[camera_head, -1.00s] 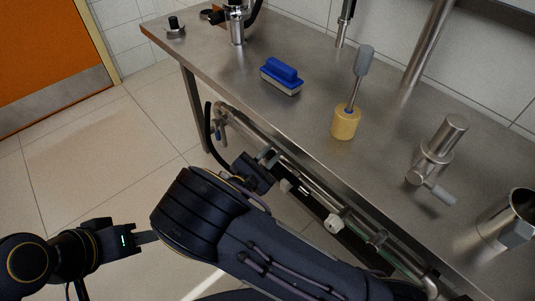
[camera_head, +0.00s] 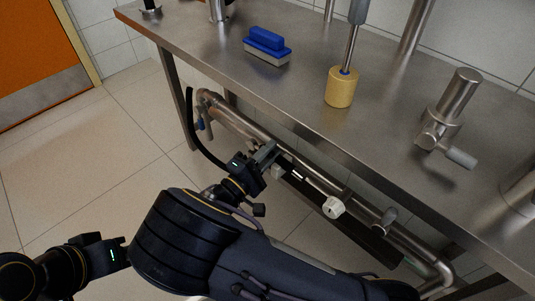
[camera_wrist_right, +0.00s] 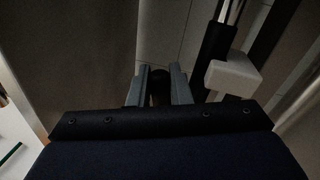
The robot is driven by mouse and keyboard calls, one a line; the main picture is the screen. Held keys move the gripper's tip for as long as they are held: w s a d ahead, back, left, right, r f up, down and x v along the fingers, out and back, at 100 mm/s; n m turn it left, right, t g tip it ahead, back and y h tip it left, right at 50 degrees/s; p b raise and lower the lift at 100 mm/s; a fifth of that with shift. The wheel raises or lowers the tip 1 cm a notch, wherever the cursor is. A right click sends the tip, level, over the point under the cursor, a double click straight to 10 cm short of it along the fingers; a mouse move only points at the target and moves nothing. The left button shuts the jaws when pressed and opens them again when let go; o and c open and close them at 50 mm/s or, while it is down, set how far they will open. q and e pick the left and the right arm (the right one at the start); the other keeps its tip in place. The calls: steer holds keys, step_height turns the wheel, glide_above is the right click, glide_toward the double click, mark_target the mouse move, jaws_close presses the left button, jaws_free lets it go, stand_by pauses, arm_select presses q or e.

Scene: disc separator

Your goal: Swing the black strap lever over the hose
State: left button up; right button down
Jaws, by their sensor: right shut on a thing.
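My right gripper (camera_head: 266,156) is below the front edge of the steel table, next to the pipework. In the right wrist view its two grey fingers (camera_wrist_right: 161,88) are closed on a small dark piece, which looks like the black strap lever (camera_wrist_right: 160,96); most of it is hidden. A black hose (camera_head: 191,133) curves down at the left end of the pipe and runs toward my right gripper. Where hose and lever meet is too dark to tell. My left gripper (camera_head: 124,252) is at the lower left, partly behind my right arm, its fingertips not clear.
The tiled floor (camera_head: 110,155) at left is clear.

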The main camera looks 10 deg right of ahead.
steer(key=shift+s+f+m+b, duration=0.1)
steer(key=shift+f+m+b, duration=0.4)
steer(key=shift+m, duration=0.3)
steer(key=shift+g+h, duration=0.3)
steer(key=c, duration=1.4)
jaws_free()
steer(key=shift+r, duration=0.1)
